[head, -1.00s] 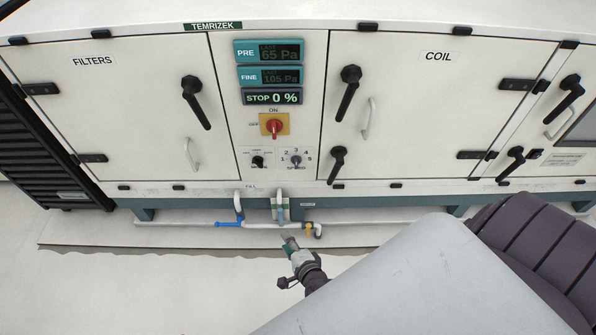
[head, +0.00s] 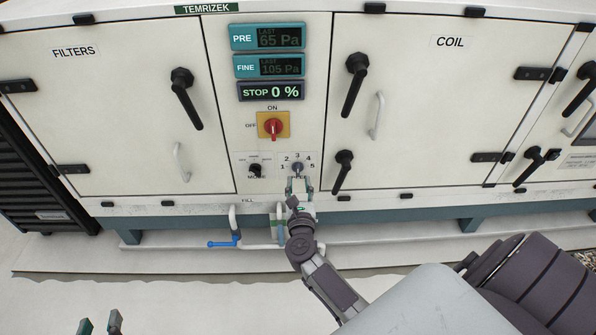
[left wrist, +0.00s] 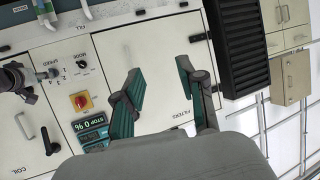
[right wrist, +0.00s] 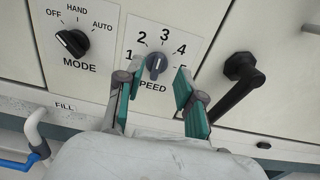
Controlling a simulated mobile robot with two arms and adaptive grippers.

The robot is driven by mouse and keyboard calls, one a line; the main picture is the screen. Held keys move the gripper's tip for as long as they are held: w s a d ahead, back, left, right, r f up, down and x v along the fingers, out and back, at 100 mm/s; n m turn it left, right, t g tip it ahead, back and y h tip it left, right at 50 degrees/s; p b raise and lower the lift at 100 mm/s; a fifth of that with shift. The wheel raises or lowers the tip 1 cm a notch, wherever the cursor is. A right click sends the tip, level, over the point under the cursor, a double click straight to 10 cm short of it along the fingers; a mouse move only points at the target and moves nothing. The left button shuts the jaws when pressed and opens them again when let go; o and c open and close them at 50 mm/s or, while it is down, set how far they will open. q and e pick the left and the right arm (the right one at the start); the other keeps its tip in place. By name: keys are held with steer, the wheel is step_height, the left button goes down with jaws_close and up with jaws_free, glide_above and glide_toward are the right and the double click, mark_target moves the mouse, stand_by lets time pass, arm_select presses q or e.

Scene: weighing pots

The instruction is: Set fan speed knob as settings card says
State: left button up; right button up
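The fan speed knob (head: 297,167) is a small dark knob on the white panel, with a dial marked 1 to 5. In the right wrist view the knob (right wrist: 156,65) points roughly upward, near 2 and 3; the exact mark is unclear. My right gripper (head: 299,186) is at the panel just below the dial. Its open fingers (right wrist: 160,73) flank the knob in the right wrist view; I cannot tell whether they touch it. My left gripper (head: 100,325) is open and empty, away from the panel (left wrist: 159,68). I see no readable settings card.
The mode knob (right wrist: 72,43) is left of the speed dial, pointing toward OFF. Above are a red switch (head: 273,127) and a display (head: 271,91) reading STOP 0 %. A black door handle (right wrist: 235,88) stands close right of my right gripper. Pipes (head: 234,226) run below.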

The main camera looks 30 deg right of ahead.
mark_target(298, 169)
steer(key=x, duration=0.4)
steer(key=shift+w+d+f+b, duration=0.1)
steer(key=shift+w+d+b, duration=0.1)
steer(key=shift+w+b, duration=0.15)
steer(key=shift+x, duration=0.75)
arm_select(q)
steer(key=r+t, duration=0.1)
steer(key=w+r, duration=0.1)
steer(key=d+r+t, duration=0.1)
steer(key=r, duration=0.1)
steer(key=shift+w+t+h, duration=0.3)
steer(key=shift+w+h, duration=0.1)
arm_select(e)
jaws_close()
